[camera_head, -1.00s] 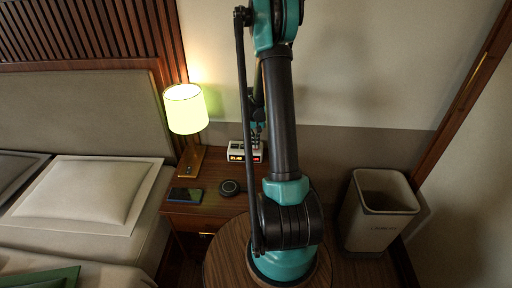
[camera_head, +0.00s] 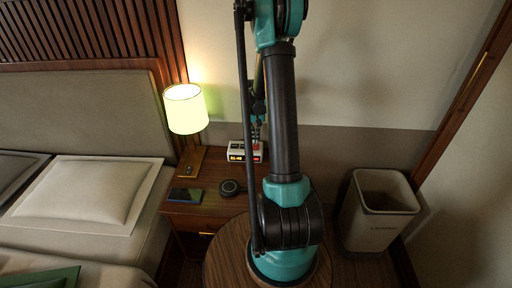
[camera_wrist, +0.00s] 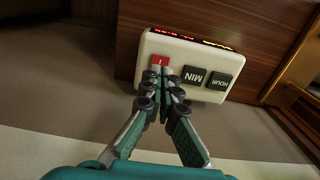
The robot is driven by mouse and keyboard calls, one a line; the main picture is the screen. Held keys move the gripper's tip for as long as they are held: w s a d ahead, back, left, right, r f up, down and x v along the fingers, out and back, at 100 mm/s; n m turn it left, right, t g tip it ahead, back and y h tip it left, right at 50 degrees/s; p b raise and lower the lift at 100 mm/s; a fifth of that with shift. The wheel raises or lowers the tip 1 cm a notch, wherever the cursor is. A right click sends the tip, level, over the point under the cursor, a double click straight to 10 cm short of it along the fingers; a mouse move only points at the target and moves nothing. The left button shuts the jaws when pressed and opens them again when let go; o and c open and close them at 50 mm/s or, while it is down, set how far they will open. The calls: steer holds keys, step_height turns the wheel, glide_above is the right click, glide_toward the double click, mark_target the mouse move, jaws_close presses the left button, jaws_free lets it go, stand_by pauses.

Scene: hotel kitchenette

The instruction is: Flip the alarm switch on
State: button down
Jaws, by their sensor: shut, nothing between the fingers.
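The alarm clock (camera_head: 236,152) is a white box with a lit display, standing at the back of the nightstand beside the lamp. In the wrist view the clock (camera_wrist: 185,52) appears turned over, with a red switch (camera_wrist: 159,61) beside black MIN and HOUR buttons. My gripper (camera_wrist: 162,78) is shut and empty. Its fingertips are right at the red switch and cover its lower edge; I cannot tell whether they touch it. In the head view my arm partly hides the clock, and the gripper (camera_head: 256,138) shows small above it.
A lit lamp (camera_head: 185,110) stands left of the clock. A phone (camera_head: 185,196) and a round black device (camera_head: 229,187) lie in front on the nightstand (camera_head: 208,172). A bin (camera_head: 380,205) stands on the right. The bed is on the left.

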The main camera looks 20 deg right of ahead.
mark_target(255, 149)
steer(key=shift+r, duration=1.75)
steer(key=s+a+r+n+t, duration=0.1)
steer(key=s+a+r, duration=0.3)
steer(key=s, duration=0.3)
steer(key=s+a+r+n+t, duration=0.1)
steer(key=s+a+r, duration=0.2)
steer(key=s, duration=0.3)
steer(key=s+a+n+t, duration=0.2)
steer(key=s+a, duration=0.2)
steer(key=s, duration=0.9)
steer(key=shift+s+a+f+n, duration=0.15)
steer(key=shift+s+f+n, duration=0.15)
steer(key=shift+f, duration=0.05)
